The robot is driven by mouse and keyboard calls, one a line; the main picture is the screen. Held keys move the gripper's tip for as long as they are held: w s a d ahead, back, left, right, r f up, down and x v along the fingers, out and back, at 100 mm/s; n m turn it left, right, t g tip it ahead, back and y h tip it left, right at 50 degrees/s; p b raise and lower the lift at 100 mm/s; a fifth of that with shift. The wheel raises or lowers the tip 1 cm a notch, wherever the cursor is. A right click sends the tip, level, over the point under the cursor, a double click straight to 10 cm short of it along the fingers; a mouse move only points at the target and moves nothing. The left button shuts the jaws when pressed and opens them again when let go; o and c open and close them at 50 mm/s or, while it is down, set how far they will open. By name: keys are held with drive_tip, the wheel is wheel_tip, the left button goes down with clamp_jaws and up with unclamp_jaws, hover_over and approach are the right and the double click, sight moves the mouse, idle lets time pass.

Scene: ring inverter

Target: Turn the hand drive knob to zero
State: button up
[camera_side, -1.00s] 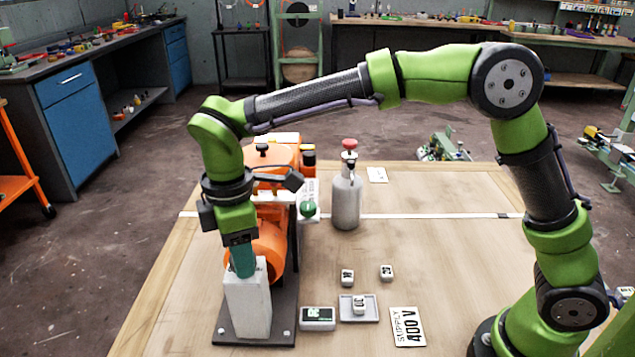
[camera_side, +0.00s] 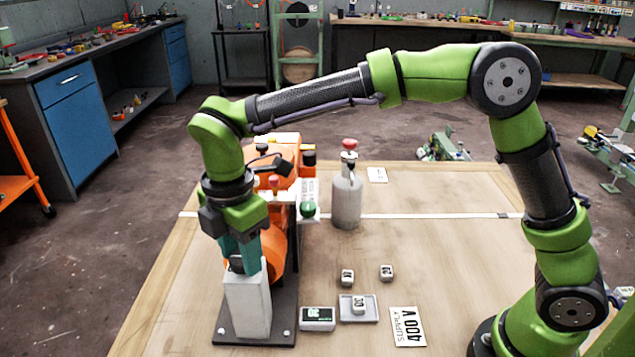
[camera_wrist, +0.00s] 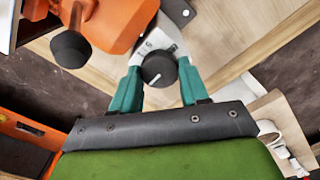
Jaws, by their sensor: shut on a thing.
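The hand drive knob (camera_wrist: 158,70) is black with a white pointer line and sits on a light grey dial plate (camera_wrist: 171,38) with markings too small to read. In the wrist view my gripper (camera_wrist: 157,76) has its two teal fingers on either side of the knob, shut on it. In the side view my gripper (camera_side: 241,262) points down at the top of the light grey post (camera_side: 248,305), where the knob shows only in part, dark between the fingers.
The orange machine (camera_side: 272,245) stands just behind the post on a dark base plate. A grey bottle with a red top (camera_side: 347,200) stands to the right. Small white blocks, a tray (camera_side: 372,312) and a 400 V card (camera_side: 408,327) lie on the table. The table's right-hand middle is clear.

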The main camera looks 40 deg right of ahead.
drive_tip(key=o, duration=1.1)
drive_tip(key=shift+c, duration=0.2)
wheel_tip(320, 180, up, 17)
